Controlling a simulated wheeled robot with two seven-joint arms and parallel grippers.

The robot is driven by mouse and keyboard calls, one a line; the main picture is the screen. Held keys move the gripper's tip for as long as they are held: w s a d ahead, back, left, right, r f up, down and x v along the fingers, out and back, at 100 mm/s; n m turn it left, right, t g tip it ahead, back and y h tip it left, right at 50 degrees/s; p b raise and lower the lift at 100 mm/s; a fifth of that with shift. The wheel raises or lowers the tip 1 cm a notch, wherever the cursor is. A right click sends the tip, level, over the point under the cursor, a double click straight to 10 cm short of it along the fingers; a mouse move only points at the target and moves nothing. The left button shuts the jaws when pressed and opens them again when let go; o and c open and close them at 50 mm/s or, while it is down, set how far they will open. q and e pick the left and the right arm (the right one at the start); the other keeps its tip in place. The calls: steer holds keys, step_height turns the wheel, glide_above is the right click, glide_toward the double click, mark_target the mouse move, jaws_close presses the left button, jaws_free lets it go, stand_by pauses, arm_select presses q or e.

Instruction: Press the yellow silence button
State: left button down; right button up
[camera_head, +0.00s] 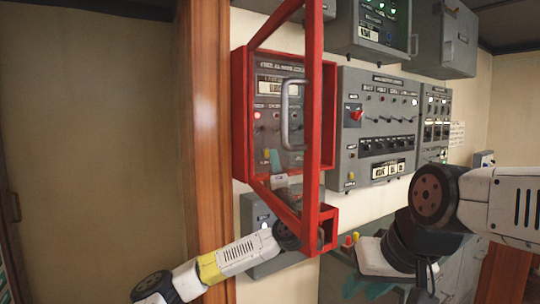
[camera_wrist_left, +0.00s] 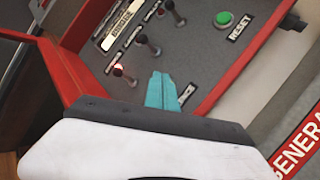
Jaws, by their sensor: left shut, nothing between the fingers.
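The red fire alarm cabinet (camera_head: 239,110) is on the wall, with its red-framed door (camera_head: 314,110) swung out and a grey handle (camera_head: 284,115) on it. Inside is a grey panel (camera_head: 262,68) with a lit red lamp (camera_head: 257,115). A tiny yellow spot beside my fingertips in the head view may be the silence button; I cannot tell. My left gripper (camera_head: 273,158), with teal fingertips, is shut and empty at the lower part of the panel. In the left wrist view its fingertips (camera_wrist_left: 160,90) are over the panel face, beside small toggle switches (camera_wrist_left: 147,44); whether they touch is unclear.
In the left wrist view a green button (camera_wrist_left: 224,18) sits above a RESET label. Another grey control panel (camera_head: 379,93) is right of the cabinet. The open door frame stands close around my left forearm. My right arm (camera_head: 470,195) is at the lower right.

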arm_select(q)
steer(key=shift+s+d, duration=0.1)
steer(key=s+d, duration=0.1)
steer(key=s, duration=0.1)
steer(key=s+d, duration=0.1)
steer(key=s, duration=0.1)
steer(key=shift+d, duration=0.4)
stand_by(0.6)
